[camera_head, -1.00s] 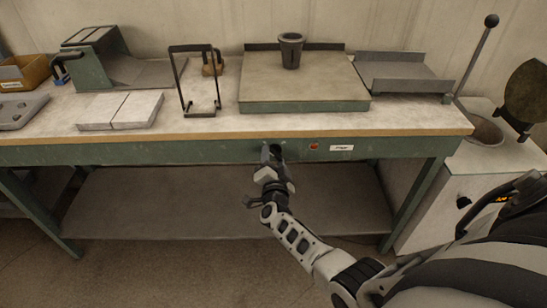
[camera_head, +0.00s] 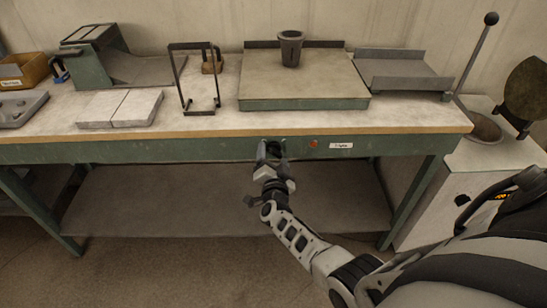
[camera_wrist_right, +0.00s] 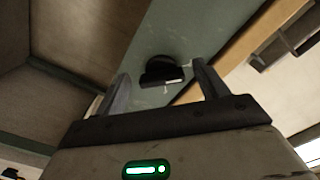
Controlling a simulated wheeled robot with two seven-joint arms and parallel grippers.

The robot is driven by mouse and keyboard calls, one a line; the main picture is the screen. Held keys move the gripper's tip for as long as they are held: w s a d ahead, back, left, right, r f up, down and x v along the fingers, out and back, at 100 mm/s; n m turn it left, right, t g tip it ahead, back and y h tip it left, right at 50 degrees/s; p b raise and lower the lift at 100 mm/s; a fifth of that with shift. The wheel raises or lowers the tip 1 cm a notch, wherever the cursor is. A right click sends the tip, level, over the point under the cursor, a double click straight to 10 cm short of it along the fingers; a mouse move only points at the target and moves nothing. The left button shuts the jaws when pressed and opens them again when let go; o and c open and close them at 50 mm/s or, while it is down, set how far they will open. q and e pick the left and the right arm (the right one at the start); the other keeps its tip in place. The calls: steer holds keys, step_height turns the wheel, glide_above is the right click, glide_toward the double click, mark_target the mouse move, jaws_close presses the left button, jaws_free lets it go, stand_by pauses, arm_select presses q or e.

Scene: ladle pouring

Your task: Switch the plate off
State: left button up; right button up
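The plate (camera_head: 302,82) is a broad grey slab with green sides on the workbench, with a dark cup (camera_head: 291,50) standing on it. A black knob (camera_wrist_right: 160,71) with a white mark sits on the bench's green front rail. My right gripper (camera_head: 272,146) is at the rail below the plate, mostly hiding the knob in the head view. In the right wrist view its fingers are apart, one on each side of the knob, with visible gaps. A small red indicator (camera_head: 313,144) is right of the knob and looks dark. My left gripper is not in view.
A white label (camera_head: 341,145) is on the rail. The bench holds pale slabs (camera_head: 120,108), a metal frame stand (camera_head: 184,82) and a grey tray (camera_head: 402,76). A lower shelf (camera_head: 170,201) lies beneath. A lever (camera_head: 476,55) and furnace-like cabinet (camera_head: 452,200) stand at right.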

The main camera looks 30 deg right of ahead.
steer(key=shift+s+a+r, duration=0.1)
steer(key=shift+s, duration=0.1)
arm_select(q)
steer(key=p, duration=0.1)
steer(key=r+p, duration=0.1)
steer(key=p, duration=0.1)
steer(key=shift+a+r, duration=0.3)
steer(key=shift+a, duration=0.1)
arm_select(e)
steer(key=v, duration=0.7)
